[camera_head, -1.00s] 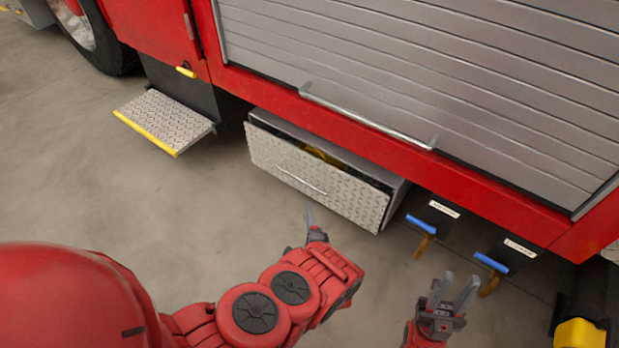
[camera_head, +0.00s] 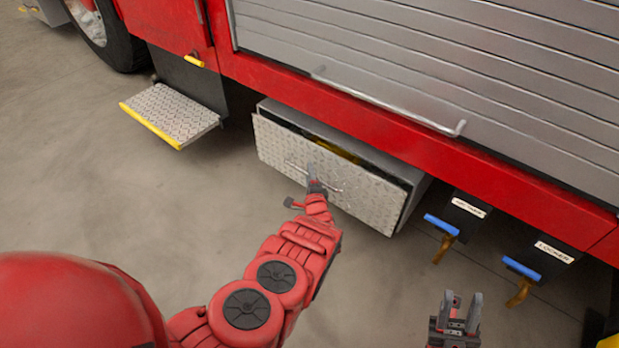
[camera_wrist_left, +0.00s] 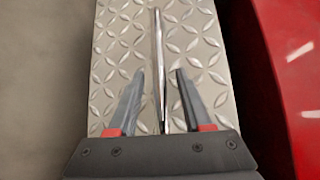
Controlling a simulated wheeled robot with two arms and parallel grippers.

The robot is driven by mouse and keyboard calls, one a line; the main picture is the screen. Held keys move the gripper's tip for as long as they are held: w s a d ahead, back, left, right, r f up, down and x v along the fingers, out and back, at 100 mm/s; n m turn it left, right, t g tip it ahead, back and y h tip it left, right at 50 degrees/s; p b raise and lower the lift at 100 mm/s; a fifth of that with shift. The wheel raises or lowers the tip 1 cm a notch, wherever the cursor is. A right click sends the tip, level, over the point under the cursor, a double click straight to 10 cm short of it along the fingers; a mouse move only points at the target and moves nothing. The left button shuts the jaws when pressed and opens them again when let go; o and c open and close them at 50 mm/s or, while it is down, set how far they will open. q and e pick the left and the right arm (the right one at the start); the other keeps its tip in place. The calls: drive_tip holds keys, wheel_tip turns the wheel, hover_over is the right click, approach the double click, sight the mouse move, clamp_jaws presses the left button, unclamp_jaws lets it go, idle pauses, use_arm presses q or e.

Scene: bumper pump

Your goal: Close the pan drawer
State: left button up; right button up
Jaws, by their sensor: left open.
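The pan drawer (camera_head: 372,203) hangs under the red truck body and stands pulled out, with a dark gap and something yellow showing inside behind its diamond-plate front. A thin bar handle runs along the front; in the left wrist view the handle (camera_wrist_left: 158,60) lies between the fingers. My left gripper (camera_head: 312,176) is at the drawer front, over the handle. Its fingers (camera_wrist_left: 158,88) are open on either side of the bar; I cannot tell whether they touch the front. My right gripper (camera_head: 462,306) is at the bottom right, apart from the drawer, with its fingers spread.
A step (camera_head: 172,114) with a yellow edge sticks out left of the drawer. Two blue-handled locker latches (camera_head: 442,226) hang to the right. A roller shutter with a long bar (camera_head: 390,102) is above. The floor in front is clear.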

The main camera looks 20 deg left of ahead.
use_arm(q)
drive_tip(key=shift+c, duration=0.2)
clamp_jaws()
idle(1.3)
